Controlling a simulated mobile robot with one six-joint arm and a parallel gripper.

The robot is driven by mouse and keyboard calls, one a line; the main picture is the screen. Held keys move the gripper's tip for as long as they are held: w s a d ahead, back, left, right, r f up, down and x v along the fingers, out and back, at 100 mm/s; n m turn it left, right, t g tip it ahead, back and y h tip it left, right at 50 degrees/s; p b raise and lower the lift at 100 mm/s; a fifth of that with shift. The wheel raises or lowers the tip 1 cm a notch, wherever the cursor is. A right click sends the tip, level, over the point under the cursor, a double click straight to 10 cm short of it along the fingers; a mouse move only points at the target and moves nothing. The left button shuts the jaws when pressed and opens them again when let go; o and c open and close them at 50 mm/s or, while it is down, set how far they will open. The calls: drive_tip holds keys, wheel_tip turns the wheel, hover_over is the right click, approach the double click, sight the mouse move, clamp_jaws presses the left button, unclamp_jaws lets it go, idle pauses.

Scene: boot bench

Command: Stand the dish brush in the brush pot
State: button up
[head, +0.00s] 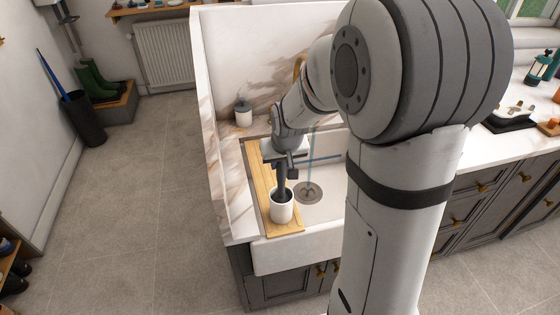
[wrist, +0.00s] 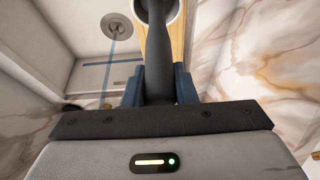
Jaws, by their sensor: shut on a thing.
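The dish brush (head: 281,181) shows as a dark grey shaft pointing down from my gripper (head: 281,167). In the wrist view the blue fingers of my gripper (wrist: 158,88) are shut on the brush (wrist: 157,62), one on each side. The brush pot (head: 281,209) is a white cylinder standing upright on a wooden board. The brush's lower end is at the pot's dark mouth; how far inside it reaches is hidden. In the wrist view the pot's white rim (wrist: 178,14) shows around the brush's far end at the top edge.
The wooden board (head: 262,190) lies along the left of the white sink (head: 262,257). The sink has a round drain (head: 308,193) and a thin pale-blue streak above it. A white jar (head: 243,117) stands on the marble counter behind. Marble walls rise close on the left and back.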

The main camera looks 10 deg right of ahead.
drive_tip(key=shift+f, duration=0.25)
drive_tip(key=shift+f+b, duration=1.15)
drive_tip(key=shift+b, duration=0.2)
drive_tip(key=shift+f, duration=0.1)
drive_tip(key=o, duration=1.1)
drive_tip(key=shift+c, duration=0.2)
drive_tip(key=v, duration=0.8)
drive_tip(key=shift+b, duration=0.3)
drive_tip(key=shift+f, duration=0.1)
